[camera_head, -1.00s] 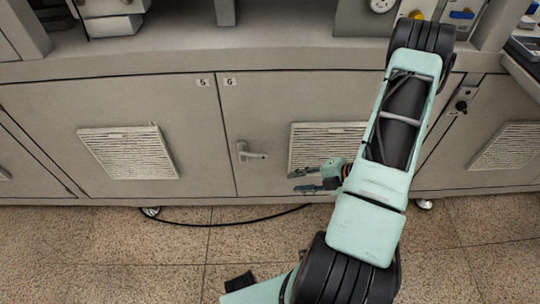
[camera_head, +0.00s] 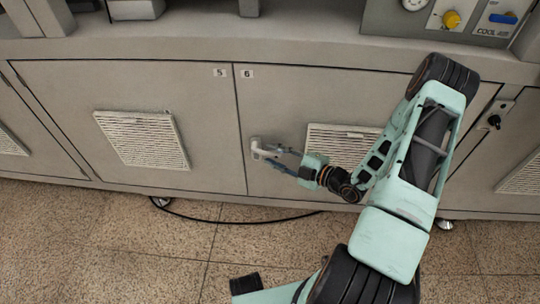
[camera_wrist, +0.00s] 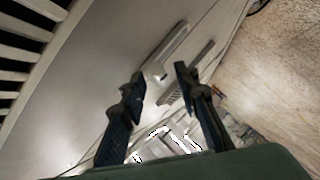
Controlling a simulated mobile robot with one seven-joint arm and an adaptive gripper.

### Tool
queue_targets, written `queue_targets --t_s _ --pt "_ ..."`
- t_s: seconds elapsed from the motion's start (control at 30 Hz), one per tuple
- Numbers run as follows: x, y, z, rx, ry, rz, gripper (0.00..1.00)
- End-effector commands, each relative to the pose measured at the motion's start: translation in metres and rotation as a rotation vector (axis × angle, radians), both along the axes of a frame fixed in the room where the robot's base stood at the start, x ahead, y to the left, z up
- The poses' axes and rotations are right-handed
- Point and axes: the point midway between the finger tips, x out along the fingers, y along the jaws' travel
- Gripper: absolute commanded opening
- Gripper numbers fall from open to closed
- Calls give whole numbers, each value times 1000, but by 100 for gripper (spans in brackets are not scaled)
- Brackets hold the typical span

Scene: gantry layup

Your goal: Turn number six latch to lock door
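The number six door (camera_head: 290,100) is a flat beige cabinet panel with a small "6" label (camera_head: 247,73) at its top left corner. Its metal latch (camera_head: 257,147) sits near the door's left edge, with its lever pointing right. My gripper (camera_head: 276,159) reaches the latch from the right, with its fingers around or just beside the lever. Contact with the lever cannot be told.
A louvred vent (camera_head: 342,140) is on door six, partly behind my arm. Door five (camera_head: 200,100) with its own vent (camera_head: 141,139) is to the left. Knobs and a gauge (camera_head: 450,19) are on the panel above. A black cable (camera_head: 235,221) lies on the open tiled floor.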

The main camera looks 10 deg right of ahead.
Motion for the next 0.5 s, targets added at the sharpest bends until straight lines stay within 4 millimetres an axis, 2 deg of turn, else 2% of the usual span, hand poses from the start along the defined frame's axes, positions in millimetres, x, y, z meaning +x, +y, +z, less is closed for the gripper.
queue_targets --t_s 0.2,0.5 --pt "13 12 -4 0 1 1 29" --pt "14 12 -4 0 1 1 28"
